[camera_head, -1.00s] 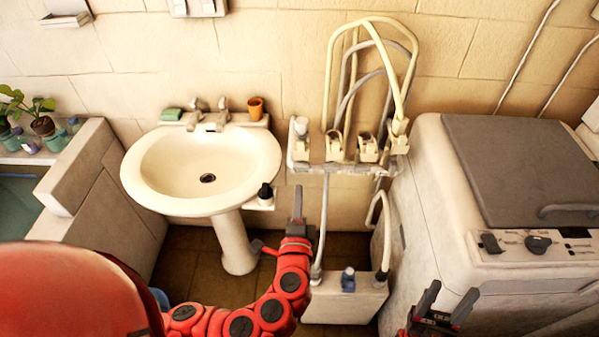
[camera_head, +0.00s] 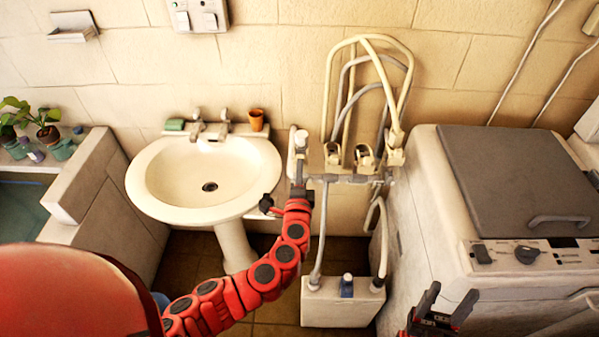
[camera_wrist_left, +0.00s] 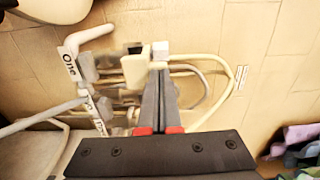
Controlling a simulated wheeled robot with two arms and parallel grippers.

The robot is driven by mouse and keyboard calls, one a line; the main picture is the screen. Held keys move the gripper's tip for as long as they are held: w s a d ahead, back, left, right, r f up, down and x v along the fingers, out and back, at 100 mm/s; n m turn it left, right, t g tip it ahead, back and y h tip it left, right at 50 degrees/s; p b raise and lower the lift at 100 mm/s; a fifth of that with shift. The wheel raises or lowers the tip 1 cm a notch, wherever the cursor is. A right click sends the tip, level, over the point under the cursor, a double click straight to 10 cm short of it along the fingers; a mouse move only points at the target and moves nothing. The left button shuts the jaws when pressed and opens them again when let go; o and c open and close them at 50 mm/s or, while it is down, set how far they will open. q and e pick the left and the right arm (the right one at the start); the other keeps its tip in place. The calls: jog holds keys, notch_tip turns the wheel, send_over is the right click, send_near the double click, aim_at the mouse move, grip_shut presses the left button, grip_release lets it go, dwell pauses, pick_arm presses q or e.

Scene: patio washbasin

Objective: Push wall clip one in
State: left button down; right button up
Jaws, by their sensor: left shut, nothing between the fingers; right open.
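A rail (camera_head: 340,177) on the wall carries several cream clips, among them a middle one (camera_head: 332,155) and one to its right (camera_head: 364,158). My left gripper (camera_head: 299,165) is shut and empty, in front of the rail's left end, below a white upright piece (camera_head: 301,138). In the left wrist view, a label reading "One" (camera_wrist_left: 70,64) shows at the left. There a cream clip-like block (camera_wrist_left: 136,68) lies right by my shut fingertips (camera_wrist_left: 159,68); I cannot tell whether they touch. My right gripper (camera_head: 446,300) is open and empty at the lower right.
Pale and grey hoses (camera_head: 372,45) loop above the rail. A washbasin (camera_head: 205,180) stands to the left and a washing machine (camera_head: 500,220) to the right. A white box (camera_head: 342,305) with a blue knob sits below the rail. Cloths (camera_wrist_left: 300,140) show in the left wrist view.

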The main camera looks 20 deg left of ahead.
aim_at(300, 156)
pick_arm(q)
jog(key=shift+w, duration=0.15)
jog(key=b+x, duration=0.1)
jog(key=x, duration=0.2)
jog(key=shift+w+a+f+b, duration=0.1)
jog(key=shift+a+b, duration=0.05)
jog(key=shift+b, duration=0.25)
jog(key=shift+w+a, duration=0.1)
jog(key=shift+w, duration=0.2)
jog(key=shift+s+r, duration=0.15)
jog(key=shift+r, duration=0.15)
